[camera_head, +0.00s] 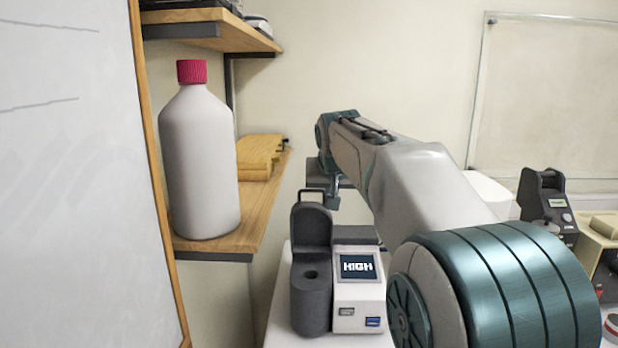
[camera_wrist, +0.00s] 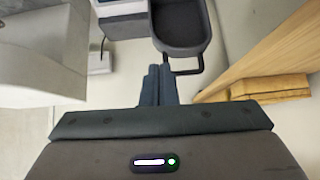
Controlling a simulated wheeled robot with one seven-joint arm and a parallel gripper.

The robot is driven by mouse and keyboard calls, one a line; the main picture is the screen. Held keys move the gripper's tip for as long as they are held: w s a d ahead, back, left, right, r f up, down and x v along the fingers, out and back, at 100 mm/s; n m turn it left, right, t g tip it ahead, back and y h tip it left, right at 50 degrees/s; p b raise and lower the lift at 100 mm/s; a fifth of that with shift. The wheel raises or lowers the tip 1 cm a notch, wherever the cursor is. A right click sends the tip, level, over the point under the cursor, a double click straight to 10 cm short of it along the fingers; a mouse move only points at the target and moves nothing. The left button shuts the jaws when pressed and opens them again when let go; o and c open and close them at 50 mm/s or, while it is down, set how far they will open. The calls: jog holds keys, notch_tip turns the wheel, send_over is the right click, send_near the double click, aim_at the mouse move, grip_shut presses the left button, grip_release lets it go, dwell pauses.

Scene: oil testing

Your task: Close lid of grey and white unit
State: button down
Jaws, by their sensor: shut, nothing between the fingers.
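The grey and white unit (camera_head: 358,291) stands on the white table, its screen reading HIGH. Its dark grey round part with a hole on top (camera_head: 311,292) is at its left. The dark lid (camera_head: 312,224) stands upright, open, with a wire handle (camera_head: 309,194) at its top. In the wrist view the lid (camera_wrist: 181,22) is at the top, with the handle (camera_wrist: 187,66) pointing down. In the head view my gripper (camera_head: 333,200) is behind and right of the lid, partly hidden by my arm.
A large white bottle with a red cap (camera_head: 199,150) stands on a wooden shelf (camera_head: 262,210) to the left. A yellow wooden block (camera_head: 258,152) lies further back on it. A whiteboard (camera_head: 75,180) fills the left edge. Other instruments (camera_head: 545,203) stand at the right.

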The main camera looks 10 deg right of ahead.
notch_tip(320, 180, up, 6)
jog(key=t+h, duration=0.1)
jog(key=t, duration=0.1)
send_over(312, 191)
jog(key=s, duration=0.4)
jog(key=w+f+p, duration=0.1)
jog(key=f, duration=0.1)
jog(key=w+f+p, duration=0.1)
jog(key=w+f, duration=0.1)
jog(key=w+f+p, duration=0.2)
jog(key=f, duration=0.1)
jog(key=shift+w+d, duration=0.15)
jog(key=shift+d, duration=0.05)
jog(key=shift+s+f, duration=0.5)
jog(key=shift+s, duration=0.1)
jog(key=shift+a+f, duration=0.1)
jog(key=shift+a, duration=0.05)
jog(key=shift+a+b, duration=0.1)
jog(key=shift+b, duration=0.3)
jog(key=shift+s+f+b, duration=0.1)
jog(key=shift+s+b, duration=0.05)
jog(key=shift+b, duration=0.25)
jog(key=shift+s+d, duration=0.2)
jog(key=shift+s, duration=0.15)
jog(key=shift+b, duration=0.45)
